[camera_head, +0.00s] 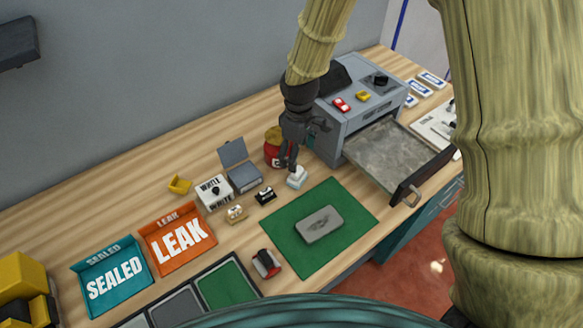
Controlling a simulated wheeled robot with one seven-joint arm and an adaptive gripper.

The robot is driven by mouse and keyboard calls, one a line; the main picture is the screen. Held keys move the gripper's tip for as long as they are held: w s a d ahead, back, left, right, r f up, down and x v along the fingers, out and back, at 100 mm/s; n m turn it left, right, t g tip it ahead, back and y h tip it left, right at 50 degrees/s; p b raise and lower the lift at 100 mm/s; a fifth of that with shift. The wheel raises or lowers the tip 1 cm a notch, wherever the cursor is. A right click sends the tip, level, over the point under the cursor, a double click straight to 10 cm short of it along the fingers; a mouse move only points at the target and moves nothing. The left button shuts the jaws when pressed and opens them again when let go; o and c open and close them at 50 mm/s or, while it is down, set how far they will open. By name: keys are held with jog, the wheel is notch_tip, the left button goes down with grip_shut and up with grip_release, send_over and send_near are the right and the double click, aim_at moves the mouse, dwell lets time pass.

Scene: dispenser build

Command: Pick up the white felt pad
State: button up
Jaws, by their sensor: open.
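A small white block-like piece (297,177), which looks like the white felt pad, lies on the wooden table just beyond the upper edge of the green mat (349,252). My gripper (291,166) points down right at it, with its fingertips just above or beside it. My gripper is open. The fingers partly cover the white piece, and I cannot tell whether they touch it.
A grey machine (365,112) with an open drawer (395,155) stands at the right. A red jar (272,155) is close behind my gripper. A grey open box (241,172), a WHITE box (214,192) and LEAK (178,238) and SEALED (113,279) trays are left. A grey slab (320,224) lies on the mat.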

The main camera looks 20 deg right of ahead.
aim_at(297, 172)
jog(key=s, duration=0.1)
jog(key=s+f, duration=0.1)
jog(key=s, duration=0.1)
jog(key=shift+d+f, duration=0.15)
jog(key=shift+f, duration=0.15)
jog(key=w+f+p, duration=0.1)
jog(key=w+f, duration=0.2)
jog(key=shift+s+a+f+p, duration=0.2)
jog(key=shift+s+f+p, duration=0.15)
jog(key=shift+f+p, duration=0.15)
jog(key=shift+s+f, duration=0.15)
jog(key=shift+s, duration=0.2)
jog(key=shift+s+a+f, duration=0.1)
jog(key=shift+f, duration=0.25)
jog(key=shift+w+f+p, duration=0.2)
jog(key=shift+w+f, duration=0.05)
jog(key=shift+f, duration=0.3)
jog(key=shift+w+f+p, duration=0.15)
jog(key=shift+w+f, duration=0.1)
jog(key=shift+f, duration=0.3)
jog(key=shift+s+r, duration=0.2)
jog(key=shift+s, duration=0.1)
jog(key=shift+w+f, duration=0.15)
jog(key=shift+w, duration=0.05)
jog(key=c, duration=0.8)
jog(key=shift+s, duration=0.15)
jog(key=c, duration=0.4)
